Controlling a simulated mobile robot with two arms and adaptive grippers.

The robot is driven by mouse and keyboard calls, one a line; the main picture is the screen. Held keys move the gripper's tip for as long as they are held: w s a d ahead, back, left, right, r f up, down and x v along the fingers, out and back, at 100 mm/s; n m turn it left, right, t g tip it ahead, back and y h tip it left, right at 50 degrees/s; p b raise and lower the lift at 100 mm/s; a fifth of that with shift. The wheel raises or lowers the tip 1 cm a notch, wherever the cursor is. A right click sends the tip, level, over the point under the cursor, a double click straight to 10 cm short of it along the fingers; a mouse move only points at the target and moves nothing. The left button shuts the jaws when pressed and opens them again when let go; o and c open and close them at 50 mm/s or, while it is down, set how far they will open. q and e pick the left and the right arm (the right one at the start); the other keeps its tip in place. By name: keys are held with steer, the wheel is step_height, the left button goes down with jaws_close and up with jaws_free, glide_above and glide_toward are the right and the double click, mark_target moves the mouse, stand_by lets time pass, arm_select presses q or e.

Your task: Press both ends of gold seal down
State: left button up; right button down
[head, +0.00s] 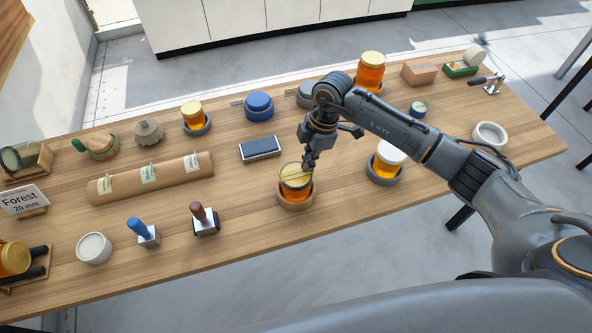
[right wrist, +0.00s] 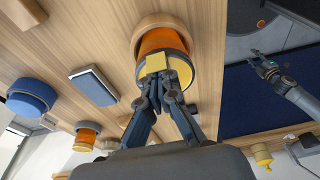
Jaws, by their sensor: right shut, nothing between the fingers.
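A honey jar (head: 294,190) stands upright in a round wooden ring holder (head: 297,204) near the table's front edge. The gold seal (head: 300,176) lies over the jar's top; its yellow surface also shows in the right wrist view (right wrist: 155,62). I cannot tell whether its ends lie flat against the jar. My right gripper (head: 308,168) is shut and empty, its tips at the jar's top beside the seal; the fingers hide part of the lid in the right wrist view (right wrist: 172,78). My left gripper (right wrist: 262,62) shows small and apart from the jar, its jaws unclear.
A blue ink pad (head: 260,148) lies behind the jar. A white-lidded jar (head: 389,158) in a grey ring stands to the right. Two stamps, brown-handled (head: 204,217) and blue-handled (head: 142,232), stand to the left. Bare tabletop (head: 245,200) lies just left of the jar.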

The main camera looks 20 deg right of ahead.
steer(key=shift+d, duration=1.8)
steer(key=shift+f, duration=0.15)
step_height(320, 180, down, 4)
steer(key=shift+r+b, duration=0.2)
steer(key=shift+b, duration=0.85)
steer(key=shift+a, duration=0.6)
steer(key=shift+d, duration=0.1)
steer(key=shift+d, duration=0.7)
steer(key=shift+r+p, duration=0.1)
steer(key=shift+p, duration=0.2)
